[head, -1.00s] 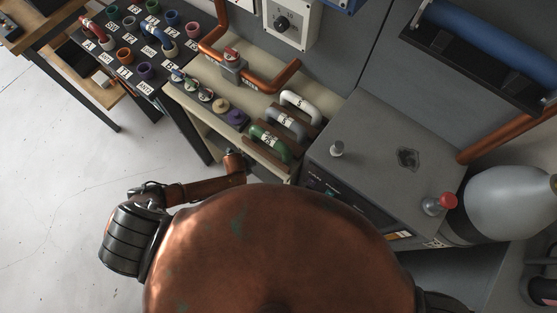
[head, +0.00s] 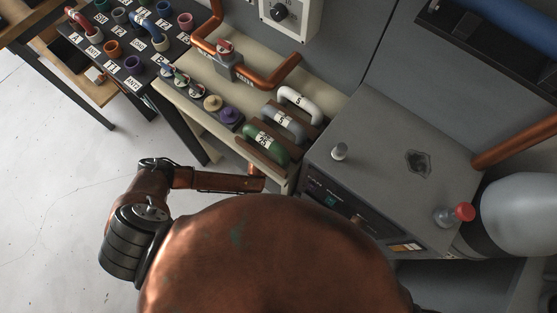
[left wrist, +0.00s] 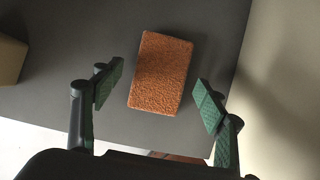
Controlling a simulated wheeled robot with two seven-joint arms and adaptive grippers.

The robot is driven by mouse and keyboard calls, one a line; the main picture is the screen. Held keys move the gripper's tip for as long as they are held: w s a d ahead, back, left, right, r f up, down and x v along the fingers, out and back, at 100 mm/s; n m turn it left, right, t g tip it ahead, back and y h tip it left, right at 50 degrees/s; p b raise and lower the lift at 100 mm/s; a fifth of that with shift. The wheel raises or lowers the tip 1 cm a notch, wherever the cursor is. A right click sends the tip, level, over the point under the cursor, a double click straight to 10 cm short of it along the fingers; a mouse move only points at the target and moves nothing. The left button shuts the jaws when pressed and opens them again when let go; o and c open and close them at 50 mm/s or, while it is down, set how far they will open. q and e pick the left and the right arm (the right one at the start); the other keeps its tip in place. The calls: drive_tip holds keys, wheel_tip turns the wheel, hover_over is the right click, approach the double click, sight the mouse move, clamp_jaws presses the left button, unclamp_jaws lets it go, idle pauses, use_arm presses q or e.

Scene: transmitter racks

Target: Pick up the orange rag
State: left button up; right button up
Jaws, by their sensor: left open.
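The orange rag (left wrist: 161,72) shows in the left wrist view as a folded, textured block lying flat on a dark grey surface (left wrist: 60,99). My left gripper (left wrist: 160,90) is open, with its green-padded fingers on either side of the rag's near half and a gap on each side. I cannot tell how far above the rag the fingers are. In the head view the rag is hidden, and my left arm reaches in under the edge of the cream bench with its gripper out of sight. My right gripper is not in view.
A cream wall (left wrist: 285,90) stands close to the right of the rag, and a beige block (left wrist: 11,59) lies to the left. In the head view, the cream bench (head: 190,111) with handles and plugs is above the left arm. A grey cabinet (head: 385,150) stands to the right.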

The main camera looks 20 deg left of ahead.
use_arm(q)
drive_tip(key=shift+w+d+f, duration=0.1)
drive_tip(key=shift+w+f, duration=0.1)
drive_tip(key=shift+f, duration=0.2)
drive_tip(key=shift+f, duration=0.2)
idle(0.5)
drive_tip(key=shift+c, duration=0.2)
drive_tip(key=c, duration=1.1)
drive_tip(key=shift+r, duration=0.1)
drive_tip(key=shift+c, duration=0.2)
